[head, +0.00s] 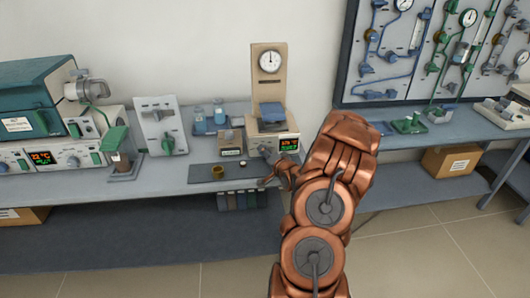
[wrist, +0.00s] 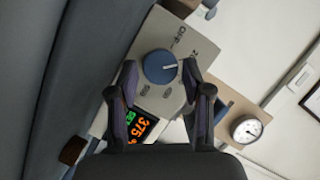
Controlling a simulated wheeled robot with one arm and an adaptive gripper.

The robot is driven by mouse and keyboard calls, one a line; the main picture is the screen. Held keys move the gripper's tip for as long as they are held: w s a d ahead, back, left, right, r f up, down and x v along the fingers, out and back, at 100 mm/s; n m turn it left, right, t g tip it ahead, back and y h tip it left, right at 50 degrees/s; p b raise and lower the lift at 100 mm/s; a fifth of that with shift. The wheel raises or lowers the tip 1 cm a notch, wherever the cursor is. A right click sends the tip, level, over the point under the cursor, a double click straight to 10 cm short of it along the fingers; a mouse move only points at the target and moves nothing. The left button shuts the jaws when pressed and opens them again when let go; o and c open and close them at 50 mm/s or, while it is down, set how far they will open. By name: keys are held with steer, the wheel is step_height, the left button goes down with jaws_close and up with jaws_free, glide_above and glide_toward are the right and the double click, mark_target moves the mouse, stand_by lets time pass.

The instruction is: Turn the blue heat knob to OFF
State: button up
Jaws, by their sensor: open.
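The blue heat knob (wrist: 160,68) sits on a pale control panel (wrist: 165,30) in the wrist view. Its white pointer line points to the right of the picture. The printed OFF label is above and to the right of the knob, so the pointer is not lined up with it. My gripper (wrist: 158,72) is open, with one dark finger on each side of the knob. I cannot tell whether the fingers touch it. In the head view my gripper (head: 273,178) is at the front of the furnace unit (head: 288,143); the knob is hard to make out there.
A lit display (wrist: 138,124) with orange and green digits is below the knob in the wrist view. A green-handled device (head: 160,127) and a teal furnace (head: 40,95) stand farther left.

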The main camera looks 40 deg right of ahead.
steer(key=shift+w+d, duration=0.15)
steer(key=shift+w, duration=0.3)
steer(key=shift+f, duration=0.1)
steer(key=c, duration=0.9)
steer(key=shift+o, duration=0.2)
steer(key=n+g+b, duration=0.1)
steer(key=n+b, duration=0.1)
steer(key=b, duration=0.1)
steer(key=n+g+h+b, duration=0.1)
steer(key=n+b, duration=0.1)
steer(key=b, duration=0.1)
steer(key=shift+w+f+b, duration=0.1)
steer(key=shift+b, duration=0.25)
steer(key=n+h+b, duration=0.1)
steer(key=b, duration=0.2)
steer(key=shift+n+g, duration=0.4)
steer(key=shift+r+n+b, duration=0.25)
steer(key=shift+n+b, duration=0.05)
steer(key=shift+b, duration=0.25)
steer(key=shift+g+h, duration=0.3)
